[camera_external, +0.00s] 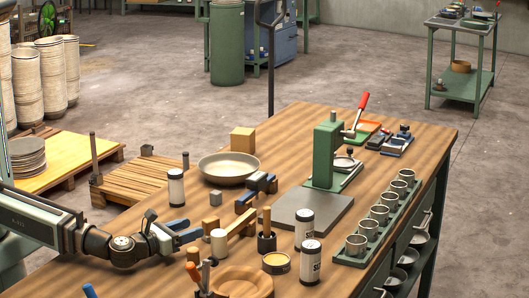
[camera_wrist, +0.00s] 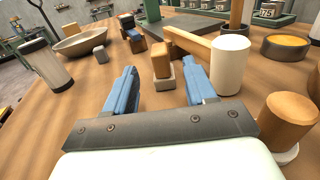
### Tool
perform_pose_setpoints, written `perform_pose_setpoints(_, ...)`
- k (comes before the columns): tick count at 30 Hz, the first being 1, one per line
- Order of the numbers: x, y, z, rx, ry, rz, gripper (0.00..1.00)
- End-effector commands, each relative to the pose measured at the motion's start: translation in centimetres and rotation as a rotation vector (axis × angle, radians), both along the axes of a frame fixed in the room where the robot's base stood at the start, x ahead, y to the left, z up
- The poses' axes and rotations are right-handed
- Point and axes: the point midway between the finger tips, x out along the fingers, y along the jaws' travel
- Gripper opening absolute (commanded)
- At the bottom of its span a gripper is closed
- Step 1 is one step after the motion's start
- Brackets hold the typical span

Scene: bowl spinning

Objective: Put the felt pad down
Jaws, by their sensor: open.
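My gripper (camera_wrist: 160,84) is open, with its two blue fingers apart and nothing held between them. In the external view my gripper (camera_external: 190,230) is low over the left part of the bench. An upright wooden block with a grey lower part (camera_wrist: 161,63) stands just beyond the fingertips, in line with the gap; it also shows in the external view (camera_external: 211,226). I cannot tell for sure which thing is the felt pad. A small grey block (camera_external: 215,198) lies on the bench near the bowl and shows in the wrist view (camera_wrist: 100,53).
A shallow metal bowl (camera_external: 229,168) sits beyond the grey block. A dark-capped canister (camera_external: 176,188) stands left of it. A white-topped cylinder (camera_wrist: 230,65) is close to my right finger. A green press (camera_external: 327,155), a grey plate (camera_external: 311,212) and several metal cups (camera_external: 380,215) are farther right.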

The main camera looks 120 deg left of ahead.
Motion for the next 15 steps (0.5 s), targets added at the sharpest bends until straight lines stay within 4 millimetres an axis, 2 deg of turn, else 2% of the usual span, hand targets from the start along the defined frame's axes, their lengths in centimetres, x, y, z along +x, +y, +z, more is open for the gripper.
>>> perform_pose_setpoints(1,0.5,1.1,-0.1,0.0,0.0,0.004,0.55)
perform_pose_setpoints(4,1.0,2.4,-0.1,-0.001,0.0,0.003,0.55)
perform_pose_setpoints(15,2.0,4.8,-0.1,-0.001,-0.001,0.0,0.55)
